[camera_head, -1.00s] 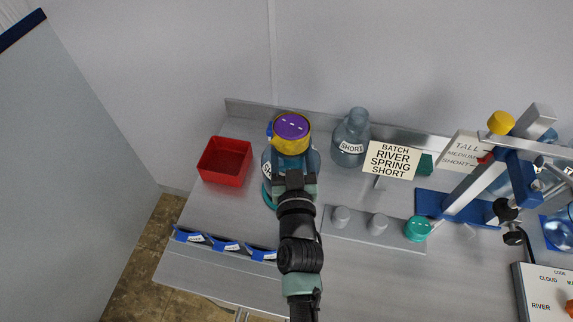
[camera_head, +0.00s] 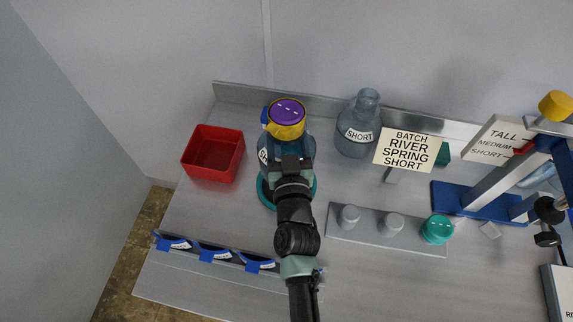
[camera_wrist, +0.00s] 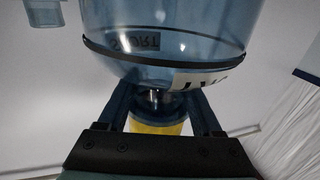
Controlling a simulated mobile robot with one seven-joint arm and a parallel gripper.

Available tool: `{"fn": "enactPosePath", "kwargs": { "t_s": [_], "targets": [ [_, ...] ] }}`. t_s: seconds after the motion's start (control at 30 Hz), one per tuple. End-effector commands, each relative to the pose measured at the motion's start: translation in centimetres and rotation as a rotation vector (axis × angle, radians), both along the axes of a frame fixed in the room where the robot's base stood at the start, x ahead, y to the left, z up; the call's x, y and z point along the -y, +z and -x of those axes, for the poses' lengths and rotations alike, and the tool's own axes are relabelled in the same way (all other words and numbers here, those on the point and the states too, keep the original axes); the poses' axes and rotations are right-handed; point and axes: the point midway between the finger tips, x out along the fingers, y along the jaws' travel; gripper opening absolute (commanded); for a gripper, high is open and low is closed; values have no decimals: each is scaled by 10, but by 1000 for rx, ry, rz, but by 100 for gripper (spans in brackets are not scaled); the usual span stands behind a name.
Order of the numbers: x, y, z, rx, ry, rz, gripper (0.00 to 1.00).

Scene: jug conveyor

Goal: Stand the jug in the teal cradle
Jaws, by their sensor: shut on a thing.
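The translucent blue jug (camera_head: 303,152) has a yellow and purple top (camera_head: 287,113) and a SHORT label, partly hidden by my arm. My gripper (camera_head: 291,163) is shut on it at the neck. In the wrist view, the jug body (camera_wrist: 165,35) appears inverted, with its neck between my fingers (camera_wrist: 160,103) and yellow below. The teal cradle (camera_head: 263,190) shows as a ring on both sides of my arm, below the jug. The jug looks roughly upright over it. My arm hides the jug's base, so I cannot tell whether it touches the cradle.
A red bin (camera_head: 213,153) stands left. Another SHORT jug (camera_head: 358,130) stands right, beside the batch sign (camera_head: 404,150). A grey strip with knobs (camera_head: 386,242) and a teal cap (camera_head: 437,229) lies right of my arm. Blue-edged holders (camera_head: 213,252) line the front left.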

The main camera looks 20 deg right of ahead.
Motion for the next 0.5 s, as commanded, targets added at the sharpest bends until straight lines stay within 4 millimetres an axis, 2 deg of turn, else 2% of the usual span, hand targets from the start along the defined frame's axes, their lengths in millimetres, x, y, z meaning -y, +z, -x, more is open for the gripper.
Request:
{"fn": "enactPosePath", "kwargs": {
  "t_s": [0.03,0.13,0.5],
  "targets": [
    [-1,-17,-1,3,1,0,0],
    [0,-31,0,4,0,0,0],
    [0,-49,0,3,-1,0,0]
  ]
}}
